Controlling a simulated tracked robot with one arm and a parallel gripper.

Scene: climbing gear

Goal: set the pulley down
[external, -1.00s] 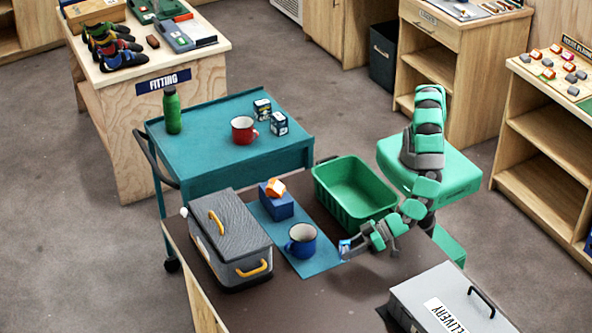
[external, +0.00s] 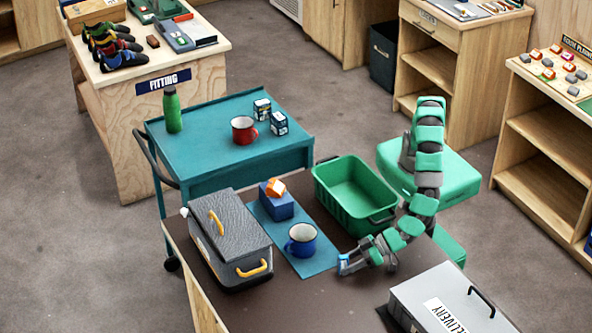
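A small light-blue and pale thing, which looks like the pulley (external: 344,258), is at the fingertips of my gripper (external: 345,266). My gripper seems shut on it, though the fingers are small in this view and partly hide it. The gripper is low over the dark brown table (external: 300,295), just right of the teal mat (external: 318,263) and in front of the green bin. I cannot tell whether the pulley touches the table.
A blue mug (external: 301,241) and a blue block (external: 277,205) with an orange piece (external: 275,187) stand on the mat. A grey lidded box (external: 228,240) is left. The empty green bin (external: 352,190) is behind; a grey delivery case (external: 450,300) is front right. Bare table lies between.

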